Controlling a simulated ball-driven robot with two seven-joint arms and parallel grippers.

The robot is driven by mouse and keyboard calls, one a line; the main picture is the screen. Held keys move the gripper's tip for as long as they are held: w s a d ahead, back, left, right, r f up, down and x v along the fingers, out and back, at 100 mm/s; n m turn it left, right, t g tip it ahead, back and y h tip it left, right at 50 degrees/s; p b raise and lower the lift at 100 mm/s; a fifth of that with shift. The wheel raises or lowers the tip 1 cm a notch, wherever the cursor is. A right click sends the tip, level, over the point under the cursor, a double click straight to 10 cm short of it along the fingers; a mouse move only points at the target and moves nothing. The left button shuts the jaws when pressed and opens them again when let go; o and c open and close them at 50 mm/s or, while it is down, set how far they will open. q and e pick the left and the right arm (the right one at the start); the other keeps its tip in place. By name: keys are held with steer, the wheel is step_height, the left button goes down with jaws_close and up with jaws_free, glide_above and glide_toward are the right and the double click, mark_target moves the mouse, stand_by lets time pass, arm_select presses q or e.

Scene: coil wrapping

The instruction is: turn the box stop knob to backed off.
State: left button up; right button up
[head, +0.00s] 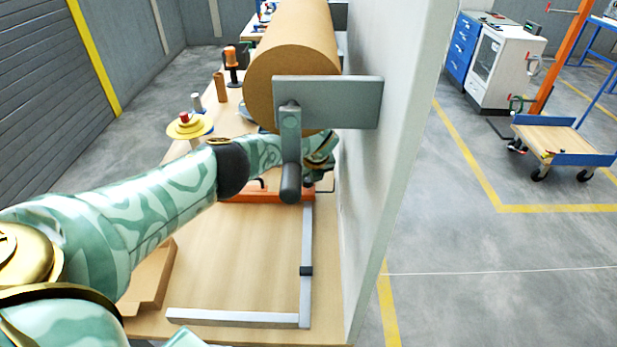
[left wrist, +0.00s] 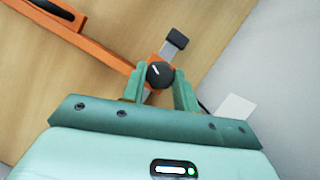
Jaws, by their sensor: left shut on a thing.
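The box stop knob (left wrist: 159,74) is round and black with a white pointer line, in the left wrist view. It sits at the end of an orange bar (left wrist: 105,51), which also shows in the head view (head: 265,197). My left gripper (left wrist: 161,82) has one finger on each side of the knob and is shut on it. In the head view my left gripper (head: 320,160) is partly behind a grey crank handle, and the knob cannot be made out there. The pointer runs slantwise; the position marks cannot be read. My right gripper is not in view.
A large brown roll (head: 294,65) lies above the bench behind a grey plate (head: 350,103). The crank handle (head: 290,160) hangs close to my left wrist. A pale wall panel (head: 385,170) stands right of the bench. A metal L-shaped rail (head: 240,319) lies on the bench.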

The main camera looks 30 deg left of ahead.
arm_select(q)
steer(key=shift+f, duration=0.1)
steer(key=o, duration=1)
